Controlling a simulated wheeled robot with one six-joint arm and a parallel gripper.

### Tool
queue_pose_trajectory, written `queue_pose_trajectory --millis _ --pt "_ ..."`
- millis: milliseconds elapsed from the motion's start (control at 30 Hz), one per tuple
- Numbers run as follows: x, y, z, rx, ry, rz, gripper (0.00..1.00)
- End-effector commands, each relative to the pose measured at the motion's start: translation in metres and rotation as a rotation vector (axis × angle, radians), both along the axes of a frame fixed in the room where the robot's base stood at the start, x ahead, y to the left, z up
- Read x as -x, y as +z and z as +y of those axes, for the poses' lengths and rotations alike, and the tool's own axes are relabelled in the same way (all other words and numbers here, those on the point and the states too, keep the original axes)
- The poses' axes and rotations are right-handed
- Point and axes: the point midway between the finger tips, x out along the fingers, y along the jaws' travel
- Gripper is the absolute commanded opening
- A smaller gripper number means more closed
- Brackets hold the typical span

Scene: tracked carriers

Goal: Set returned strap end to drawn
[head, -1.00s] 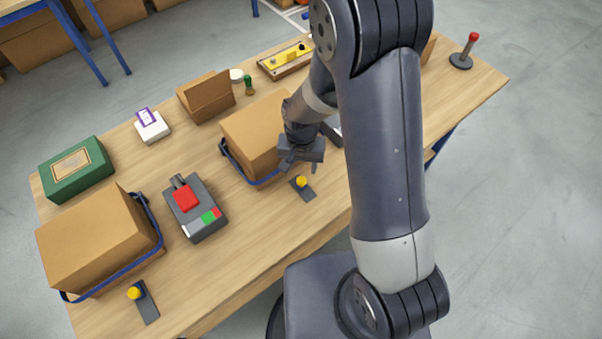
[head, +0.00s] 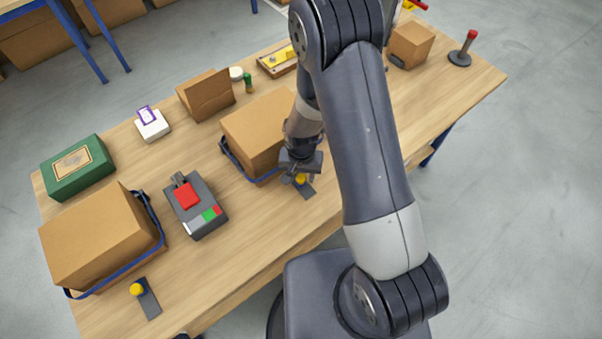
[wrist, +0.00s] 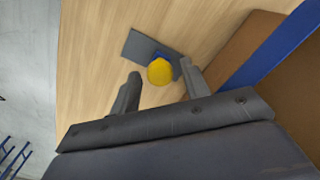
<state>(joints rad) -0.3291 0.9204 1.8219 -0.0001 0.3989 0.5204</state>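My gripper (wrist: 160,92) is open, with its two fingers spread on either side of a yellow knob (wrist: 160,71). The knob sits on a dark grey plate (wrist: 138,46) on the table; a bit of blue shows beside the knob. In the head view my gripper (head: 302,176) hangs just above this knob, beside a cardboard box (head: 250,130) with a blue strap (head: 235,165) round its lower side. A second box (head: 95,235) at the left has a blue strap (head: 115,275) too, with another yellow knob (head: 137,289) on a grey plate near it.
A grey device (head: 195,212) with red and green parts stands between the boxes. A green box (head: 75,170), a white block (head: 152,126), an open carton (head: 205,95) and a red-topped lever (head: 464,48) stand on the table (head: 240,235). The front edge is mostly clear.

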Motion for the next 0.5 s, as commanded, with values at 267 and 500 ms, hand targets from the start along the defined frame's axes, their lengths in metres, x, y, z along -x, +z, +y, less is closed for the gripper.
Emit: queue_pose_trajectory --millis 267,500 --pt "0.0001 0.0002 0.0000 0.000 0.000 0.000 0.21" --pt "0.0001 0.0003 0.0000 0.000 0.000 0.000 0.01"
